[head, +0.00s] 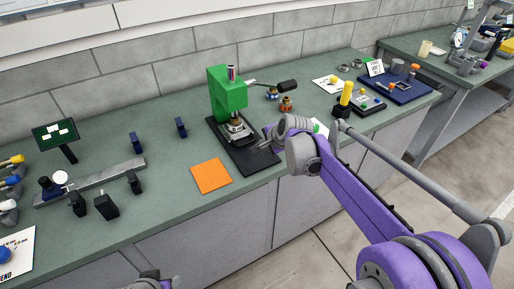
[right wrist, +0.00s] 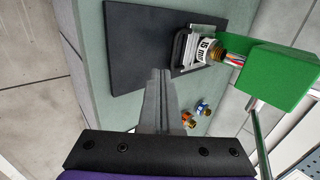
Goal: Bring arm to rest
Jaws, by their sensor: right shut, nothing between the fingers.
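My right arm (head: 355,195) reaches in from the right in the head view, over the bench. My right gripper (head: 268,134) is beside the green press. In the right wrist view the right gripper (right wrist: 158,78) is shut with nothing between its fingers, over the edge of the press's black base. A bit of my left arm (head: 155,279) shows at the bottom edge of the head view; its finger state cannot be made out.
The green press (head: 222,92) stands on a black base (head: 252,160), its handle pointing right. Two small brass-topped parts (head: 286,104) stand behind. An orange mat (head: 211,176) is clear.

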